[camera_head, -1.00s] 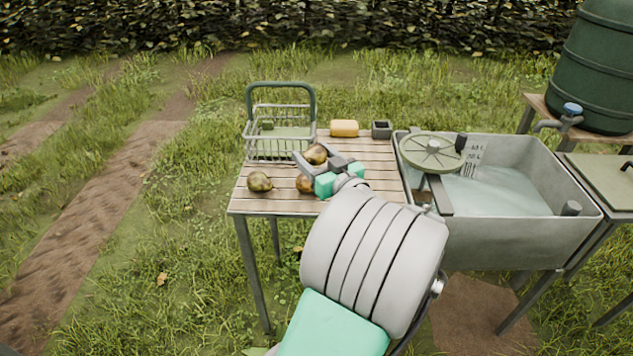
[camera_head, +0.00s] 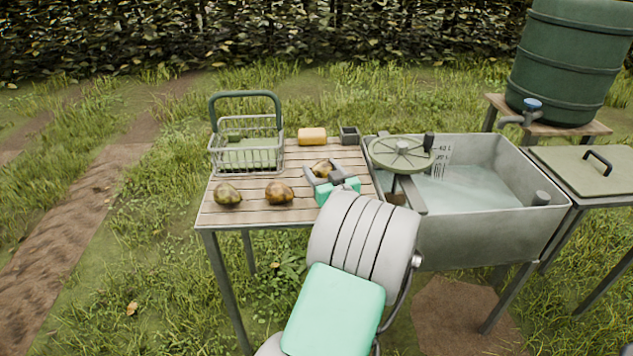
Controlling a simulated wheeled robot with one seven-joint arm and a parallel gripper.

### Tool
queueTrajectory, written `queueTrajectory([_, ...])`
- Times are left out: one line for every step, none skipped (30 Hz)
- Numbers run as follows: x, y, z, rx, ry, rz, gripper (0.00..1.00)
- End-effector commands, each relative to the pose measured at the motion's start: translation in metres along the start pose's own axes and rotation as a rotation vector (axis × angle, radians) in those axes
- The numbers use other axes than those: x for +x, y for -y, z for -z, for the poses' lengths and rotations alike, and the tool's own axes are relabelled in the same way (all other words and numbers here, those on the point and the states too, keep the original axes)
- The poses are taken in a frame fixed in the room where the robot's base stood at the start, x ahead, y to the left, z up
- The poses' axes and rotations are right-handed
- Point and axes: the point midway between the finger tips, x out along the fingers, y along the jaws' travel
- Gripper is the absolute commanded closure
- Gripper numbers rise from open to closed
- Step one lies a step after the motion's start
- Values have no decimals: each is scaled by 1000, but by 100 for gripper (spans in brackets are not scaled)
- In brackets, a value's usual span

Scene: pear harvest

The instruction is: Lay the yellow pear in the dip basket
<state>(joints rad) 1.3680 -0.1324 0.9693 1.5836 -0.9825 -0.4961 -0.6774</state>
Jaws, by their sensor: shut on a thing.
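My gripper (camera_head: 318,178) is shut on a yellow-brown pear (camera_head: 322,167) over the right part of the slatted table. The fingers hide part of this pear, and I cannot tell whether it touches the slats. The wire dip basket (camera_head: 247,158) with its green arched handle stands at the table's back left, apart from my gripper and to its left. A greenish-brown pear (camera_head: 228,194) and a browner pear (camera_head: 279,192) lie on the slats in front of the basket.
Bare slats lie between basket and gripper.

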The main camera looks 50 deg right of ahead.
Motion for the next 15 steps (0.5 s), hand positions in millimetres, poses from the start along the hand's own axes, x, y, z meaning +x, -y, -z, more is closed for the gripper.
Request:
queueTrajectory([4, 1, -4, 0, -2, 1, 82])
queueTrajectory([6, 2, -6, 0, -2, 1, 82])
queueTrajectory([9, 3, -10, 1, -2, 1, 82])
queueTrajectory([12, 4, -13, 1, -1, 2, 82])
queueTrajectory([15, 5, -17, 0, -1, 2, 82])
queueTrajectory([16, 5, -25, 2, 1, 0, 82])
queueTrajectory([15, 5, -32, 3, 1, 0, 82])
queueTrajectory([15, 5, -37, 3, 1, 0, 82])
queueTrajectory([16, 4, -43, 1, 1, 0, 82])
queueTrajectory([16, 4, -45, 0, 0, -1, 82])
queueTrajectory([16, 5, -46, 0, -2, -1, 82])
queueTrajectory([16, 5, -46, -1, -3, -1, 82])
queueTrajectory([16, 5, -45, -1, -3, -1, 82])
queueTrajectory([16, 5, -45, -1, -3, 0, 82])
queueTrajectory([16, 5, -45, -1, -3, 0, 82])
